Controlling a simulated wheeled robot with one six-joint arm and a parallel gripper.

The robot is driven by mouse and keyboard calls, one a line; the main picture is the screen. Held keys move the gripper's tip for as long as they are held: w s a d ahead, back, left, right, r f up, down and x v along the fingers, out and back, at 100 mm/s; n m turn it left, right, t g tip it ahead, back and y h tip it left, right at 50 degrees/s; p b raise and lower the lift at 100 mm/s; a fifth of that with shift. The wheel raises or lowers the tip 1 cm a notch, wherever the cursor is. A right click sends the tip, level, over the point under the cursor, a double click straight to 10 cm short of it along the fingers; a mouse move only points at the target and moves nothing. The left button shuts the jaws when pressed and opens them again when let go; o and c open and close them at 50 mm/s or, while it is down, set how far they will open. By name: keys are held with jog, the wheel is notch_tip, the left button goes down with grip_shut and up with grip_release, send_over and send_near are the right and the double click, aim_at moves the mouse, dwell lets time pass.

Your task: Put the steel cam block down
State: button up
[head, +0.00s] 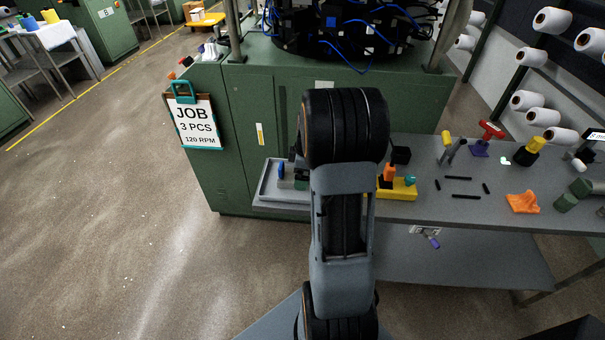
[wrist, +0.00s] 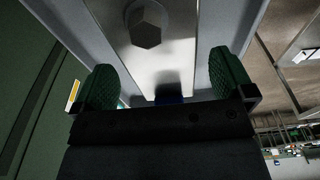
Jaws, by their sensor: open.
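The steel cam block (wrist: 178,62), a bright metal block with a dark hex bolt head on it, fills the upper middle of the wrist view. It appears to lie in the grey tray (wrist: 248,28), whose walls show on both sides. My gripper (wrist: 163,78) is open, its green ribbed pads apart on either side of the block's near end. I cannot tell whether a pad touches it. In the head view my arm hides the block and most of the gripper. The tray (head: 264,190) shows there left of my arm, with a small blue part (head: 281,171) in it.
The green knitting machine (head: 235,120) stands behind, with a job board (head: 197,122) hanging on it. Right of my arm, a yellow block with pegs (head: 401,191) and several small parts lie on the grey bench (head: 470,212). Floor on the left is clear.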

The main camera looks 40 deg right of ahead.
notch_tip(320, 180, up, 11)
jog(key=s+a+m+t, duration=0.1)
jog(key=s+a+m, duration=0.3)
jog(key=a, duration=0.6)
jog(key=s+a+m+t, duration=0.1)
jog(key=s+a+m, duration=0.4)
jog(key=s+a, duration=0.3)
jog(key=a, duration=0.3)
jog(key=shift+s+t+h, duration=0.15)
jog(key=shift+t+h, duration=0.15)
jog(key=shift+h, duration=0.1)
jog(key=shift+r, duration=0.1)
jog(key=shift+r+p, duration=0.7)
